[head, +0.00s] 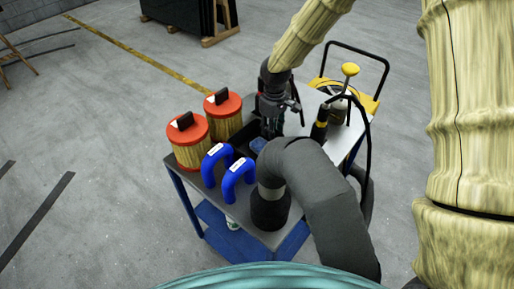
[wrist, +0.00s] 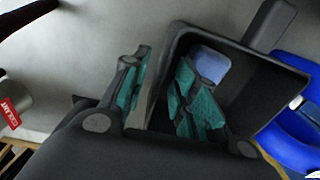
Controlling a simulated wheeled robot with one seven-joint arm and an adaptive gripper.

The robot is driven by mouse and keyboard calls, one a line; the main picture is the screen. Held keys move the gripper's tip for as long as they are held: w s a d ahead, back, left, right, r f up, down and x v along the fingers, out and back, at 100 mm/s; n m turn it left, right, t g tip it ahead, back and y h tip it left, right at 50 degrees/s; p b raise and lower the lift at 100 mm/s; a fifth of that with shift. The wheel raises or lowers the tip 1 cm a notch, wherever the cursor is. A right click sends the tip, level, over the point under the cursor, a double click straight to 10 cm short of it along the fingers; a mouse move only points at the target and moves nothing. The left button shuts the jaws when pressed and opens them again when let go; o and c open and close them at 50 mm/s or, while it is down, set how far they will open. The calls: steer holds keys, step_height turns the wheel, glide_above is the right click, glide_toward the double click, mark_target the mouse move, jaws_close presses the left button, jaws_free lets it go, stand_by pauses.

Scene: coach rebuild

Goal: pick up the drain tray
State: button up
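The drain tray is a black, open, box-like tray (head: 243,136) on the cart top, between the orange-lidded filters and the large black hose. In the wrist view the tray (wrist: 262,92) shows at the right, tilted in the picture, with a blue piece (wrist: 211,66) inside. My gripper (head: 271,128) points down at the tray's far side in the head view. In the wrist view my gripper (wrist: 160,80) has its teal-padded fingers apart. One finger is outside the tray wall and the other inside, with the wall between them. I cannot see clear contact on both sides.
Two orange-lidded filters (head: 189,145) and two blue hoses (head: 237,178) stand close to the tray. A thick black hose (head: 314,185) rises in front. A yellow-topped item (head: 350,70) is at the back right of the cart (head: 236,212). A red-labelled container (wrist: 11,113) shows at left.

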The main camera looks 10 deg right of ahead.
jaws_close()
steer(key=shift+r, duration=0.15)
